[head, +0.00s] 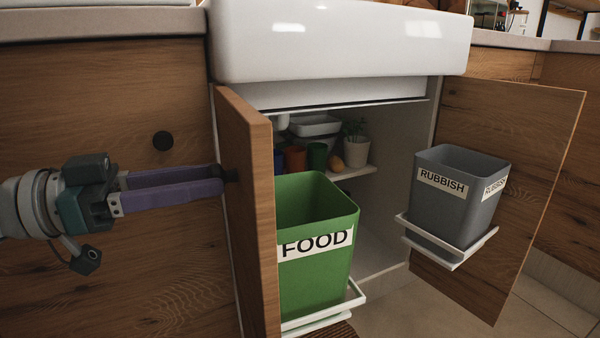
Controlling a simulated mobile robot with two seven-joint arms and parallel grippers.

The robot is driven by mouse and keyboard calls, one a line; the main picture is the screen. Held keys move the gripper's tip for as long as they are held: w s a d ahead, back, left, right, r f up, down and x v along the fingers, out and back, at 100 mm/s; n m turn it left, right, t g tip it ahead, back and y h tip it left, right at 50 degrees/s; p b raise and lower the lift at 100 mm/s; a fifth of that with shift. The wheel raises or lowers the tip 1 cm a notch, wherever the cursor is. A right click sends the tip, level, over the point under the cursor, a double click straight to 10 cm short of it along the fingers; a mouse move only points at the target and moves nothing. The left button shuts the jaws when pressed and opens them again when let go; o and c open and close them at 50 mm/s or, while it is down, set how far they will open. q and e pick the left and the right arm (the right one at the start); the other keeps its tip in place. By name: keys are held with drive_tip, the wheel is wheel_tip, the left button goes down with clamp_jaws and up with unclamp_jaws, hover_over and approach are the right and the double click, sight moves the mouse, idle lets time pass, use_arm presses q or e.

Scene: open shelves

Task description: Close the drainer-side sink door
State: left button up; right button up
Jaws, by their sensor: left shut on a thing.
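Two wooden doors of the cupboard under the white sink (340,45) stand open. The left door (252,220) juts out toward me, seen almost edge-on. The right door (545,150) is swung wide to the right. I cannot tell from the picture which one is on the drainer side. My left gripper (228,175), with purple fingers, reaches in from the left and is shut on the small dark knob (232,175) on the left door's outer face. The fingertips partly hide the knob. My right gripper is not in view.
A green FOOD bin (315,270) sits in a white holder beside the left door's inner side. A grey RUBBISH bin (450,210) sits in a holder on the right door. Pots and a plant (355,145) stand on a shelf inside.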

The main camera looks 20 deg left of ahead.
use_arm(q)
clamp_jaws()
idle(0.8)
